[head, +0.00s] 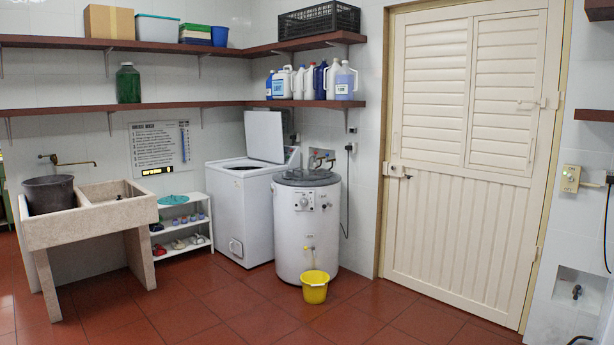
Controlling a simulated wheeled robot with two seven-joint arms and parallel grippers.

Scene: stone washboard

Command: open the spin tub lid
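A round white tub machine (308,229) with knobs on its front stands on the floor near the middle. Its dark grey round lid (307,177) lies flat on top and looks shut. Left of it stands a square white machine (243,218). Its flat white lid (265,136) stands upright at the back, and a dark round opening shows in its top. No label shows which one is the spin tub. Neither of my grippers is in view.
A yellow bucket (315,287) sits on the floor right in front of the round machine. A stone sink (105,213) with a dark bucket (49,194) and a white shoe rack (183,224) stand at left. A cream door (465,150) is at right. The near tiled floor is clear.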

